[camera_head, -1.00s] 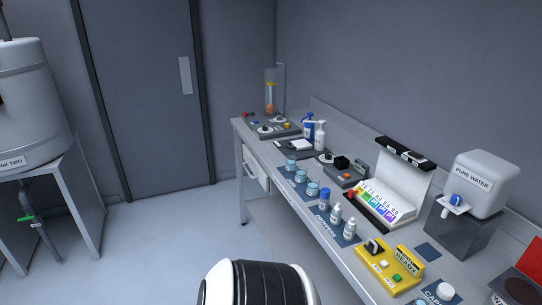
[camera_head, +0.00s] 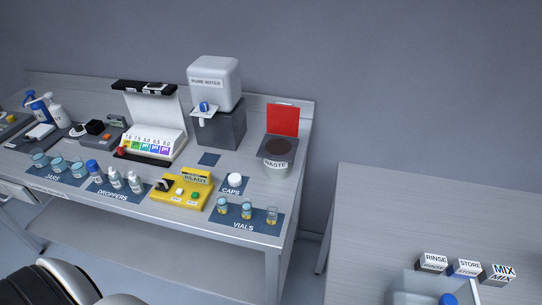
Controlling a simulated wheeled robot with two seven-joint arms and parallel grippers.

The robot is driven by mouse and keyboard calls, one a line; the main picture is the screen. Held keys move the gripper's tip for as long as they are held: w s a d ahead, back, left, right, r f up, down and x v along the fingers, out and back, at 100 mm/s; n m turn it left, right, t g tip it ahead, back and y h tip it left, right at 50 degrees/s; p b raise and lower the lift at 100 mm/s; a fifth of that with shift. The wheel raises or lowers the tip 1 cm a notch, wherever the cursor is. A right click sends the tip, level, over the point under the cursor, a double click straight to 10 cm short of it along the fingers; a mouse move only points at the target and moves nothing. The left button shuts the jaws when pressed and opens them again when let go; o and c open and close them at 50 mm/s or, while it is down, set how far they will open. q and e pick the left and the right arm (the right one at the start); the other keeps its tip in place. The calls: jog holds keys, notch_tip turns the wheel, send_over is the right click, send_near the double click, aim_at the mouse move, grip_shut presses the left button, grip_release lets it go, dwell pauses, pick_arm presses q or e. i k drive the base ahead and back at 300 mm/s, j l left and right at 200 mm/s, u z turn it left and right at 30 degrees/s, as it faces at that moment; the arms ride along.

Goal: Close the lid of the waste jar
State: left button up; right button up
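The waste jar (camera_head: 275,167) stands at the right end of the bench in the head view. It is a short pale cylinder labelled WASTE, with a dark round opening on top. Its red lid (camera_head: 284,120) stands upright behind the opening, so the jar is open. A dark arm part of mine shows at the lower left. Neither gripper is in view.
The pure water tank (camera_head: 214,84) stands on a grey block left of the jar. In front are a white cap (camera_head: 235,180), several vials (camera_head: 247,210) and a yellow device (camera_head: 181,191). A second table (camera_head: 420,210) stands to the right, across a gap.

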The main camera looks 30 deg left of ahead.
aim_at(283, 119)
jog(key=j+z, duration=0.25)
jog(key=j, duration=1.1)
jog(key=k, duration=0.05)
